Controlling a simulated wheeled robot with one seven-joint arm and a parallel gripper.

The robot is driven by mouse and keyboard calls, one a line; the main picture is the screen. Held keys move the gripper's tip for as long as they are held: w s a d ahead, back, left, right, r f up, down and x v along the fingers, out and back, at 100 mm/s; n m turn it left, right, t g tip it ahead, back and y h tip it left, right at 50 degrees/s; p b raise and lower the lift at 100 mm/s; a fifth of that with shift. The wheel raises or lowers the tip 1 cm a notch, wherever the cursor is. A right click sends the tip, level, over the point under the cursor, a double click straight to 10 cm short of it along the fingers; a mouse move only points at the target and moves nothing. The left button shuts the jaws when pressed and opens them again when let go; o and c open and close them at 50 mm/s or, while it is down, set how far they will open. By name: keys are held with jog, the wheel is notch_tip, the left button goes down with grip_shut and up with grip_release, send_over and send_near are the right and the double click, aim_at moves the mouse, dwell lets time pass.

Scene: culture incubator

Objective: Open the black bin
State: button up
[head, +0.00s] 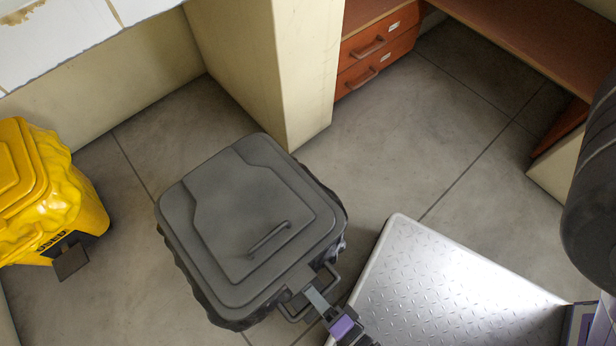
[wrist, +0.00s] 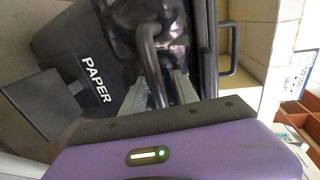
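The black bin (head: 228,215) stands on the floor in the middle of the head view. Its lid lies flat and closed, with a small raised handle on top. A dark loop handle (head: 330,276) sticks out at its front right edge. My gripper (head: 318,300) is at this loop. In the wrist view the bin's front reads PAPER (wrist: 97,80). A curved dark bar (wrist: 150,48) runs down between the light fingers of my gripper (wrist: 163,82). The fingers are apart, and a dark gap shows beside the bar. Whether they touch the bar is hard to see.
A yellow bin (head: 50,190) with a pedal stands at the left. A metal tread plate (head: 450,285) lies to the right of the black bin. A cream pillar (head: 285,75) rises behind it, with orange drawers (head: 375,60) beyond. Tiled floor is clear between them.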

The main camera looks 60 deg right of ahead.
jog(key=shift+s, duration=0.1)
jog(key=p+v, duration=0.1)
jog(key=v, duration=0.6)
jog(key=shift+s, duration=0.3)
jog(key=shift+a, duration=0.15)
